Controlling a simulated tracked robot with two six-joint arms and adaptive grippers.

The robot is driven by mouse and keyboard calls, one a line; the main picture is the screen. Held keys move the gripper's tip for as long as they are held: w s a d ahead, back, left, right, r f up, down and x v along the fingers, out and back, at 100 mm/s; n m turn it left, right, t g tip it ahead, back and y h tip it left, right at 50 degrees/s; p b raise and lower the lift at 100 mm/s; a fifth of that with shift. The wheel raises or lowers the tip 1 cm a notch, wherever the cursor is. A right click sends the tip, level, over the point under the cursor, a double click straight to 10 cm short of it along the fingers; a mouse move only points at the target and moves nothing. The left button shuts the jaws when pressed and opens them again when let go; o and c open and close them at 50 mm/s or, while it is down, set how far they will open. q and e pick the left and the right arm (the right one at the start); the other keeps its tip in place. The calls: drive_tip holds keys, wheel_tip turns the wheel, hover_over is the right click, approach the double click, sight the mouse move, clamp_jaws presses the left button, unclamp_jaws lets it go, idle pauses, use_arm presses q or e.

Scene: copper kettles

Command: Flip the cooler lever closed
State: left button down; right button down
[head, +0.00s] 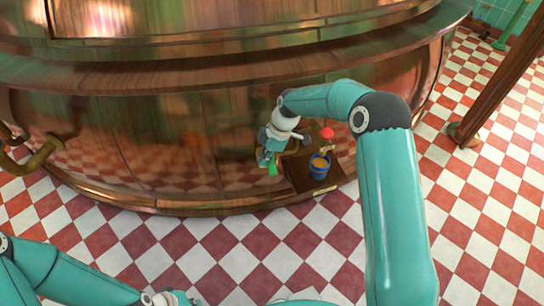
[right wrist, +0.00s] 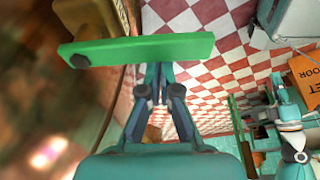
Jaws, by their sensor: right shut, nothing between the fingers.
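The cooler lever is a flat green bar. In the right wrist view the lever (right wrist: 140,48) lies crosswise just beyond my fingertips, with a dark round pivot at its left end beside a brass fitting (right wrist: 88,18). In the head view only a small green part of the lever (head: 272,169) shows below my right gripper (head: 264,158), low against the copper kettle. My right gripper (right wrist: 157,75) is shut and empty; its tips overlap the lever's lower edge in the picture, and I cannot tell if they touch. My left gripper (head: 172,298) is partly cut off at the bottom edge.
The copper kettle (head: 180,130) curves behind the lever. A wooden stand (head: 300,180) beside it holds a blue cup (head: 319,170) under a red-knobbed tap (head: 327,133). An orange sign (right wrist: 304,75) shows at right in the wrist view. The checkered floor (head: 220,255) in front is clear.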

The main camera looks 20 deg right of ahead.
drive_tip(key=shift+s+d, duration=0.1)
drive_tip(key=shift+d, duration=0.2)
drive_tip(key=shift+r, duration=0.1)
drive_tip(key=p+v, duration=0.5)
drive_tip(key=v, duration=0.4)
drive_tip(key=shift+r, duration=0.35)
